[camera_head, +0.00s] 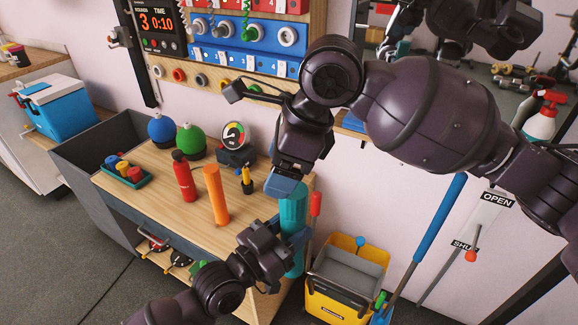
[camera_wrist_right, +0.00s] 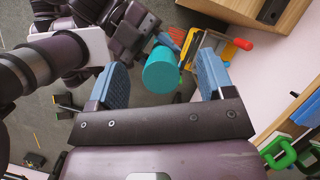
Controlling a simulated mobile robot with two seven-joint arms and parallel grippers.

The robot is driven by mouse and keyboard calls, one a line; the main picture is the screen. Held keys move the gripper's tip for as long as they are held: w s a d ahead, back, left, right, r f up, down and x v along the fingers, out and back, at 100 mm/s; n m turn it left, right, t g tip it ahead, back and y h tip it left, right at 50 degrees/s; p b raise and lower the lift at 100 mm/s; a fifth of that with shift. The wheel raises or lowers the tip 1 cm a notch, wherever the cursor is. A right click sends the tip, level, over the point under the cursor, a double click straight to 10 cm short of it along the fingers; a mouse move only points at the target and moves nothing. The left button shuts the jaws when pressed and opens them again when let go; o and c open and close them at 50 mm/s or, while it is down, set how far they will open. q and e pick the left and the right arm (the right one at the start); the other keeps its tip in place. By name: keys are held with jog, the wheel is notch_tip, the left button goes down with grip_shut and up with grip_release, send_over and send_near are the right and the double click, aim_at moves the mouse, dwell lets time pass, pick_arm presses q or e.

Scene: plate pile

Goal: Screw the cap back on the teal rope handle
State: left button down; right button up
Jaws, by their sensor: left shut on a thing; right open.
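The teal rope handle (camera_head: 292,208) stands roughly upright off the bench's right edge, its lower part showing below my left gripper. My left gripper (camera_head: 288,240) is shut around its middle. My right gripper (camera_head: 285,187) is just above and in front of its top. In the right wrist view, my open right gripper (camera_wrist_right: 163,80) has its blue fingers on either side of the round teal end (camera_wrist_right: 160,72), with gaps on both sides. I cannot make out a separate cap or a seam on the teal piece.
The wooden bench (camera_head: 150,190) holds a red bottle (camera_head: 184,178), an orange cylinder (camera_head: 216,194), a round gauge (camera_head: 235,136), blue and green balls and a small tray (camera_head: 125,174). A yellow mop bucket (camera_head: 346,285) stands on the floor to the right.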

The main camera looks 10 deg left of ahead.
notch_tip(320, 180, up, 2)
jog(key=n+h, duration=0.1)
jog(key=n, duration=1)
jog(key=n+t+h, duration=0.1)
jog(key=n, duration=0.5)
jog(key=shift+w+r+h, duration=0.1)
jog(key=shift+r+h, duration=0.1)
jog(key=shift+h, duration=0.1)
jog(key=n, duration=0.4)
jog(key=shift+d+n, duration=0.15)
jog(key=shift+n, duration=0.15)
jog(key=n, duration=0.4)
jog(key=shift+d+f+h, duration=0.1)
jog(key=shift+f+h, duration=0.05)
jog(key=shift+h, duration=0.15)
jog(key=n, duration=0.7)
jog(key=shift+d+f+h, duration=0.2)
jog(key=shift+d+h, duration=0.1)
jog(key=n, duration=0.7)
jog(key=shift+d+f+g, duration=0.25)
jog(key=shift+f+g, duration=0.05)
jog(key=n, duration=0.6)
jog(key=shift+d+n+h, duration=0.15)
jog(key=shift+n+h, duration=0.15)
jog(key=shift+n, duration=0.1)
jog(key=n, duration=0.6)
jog(key=shift+n, duration=0.4)
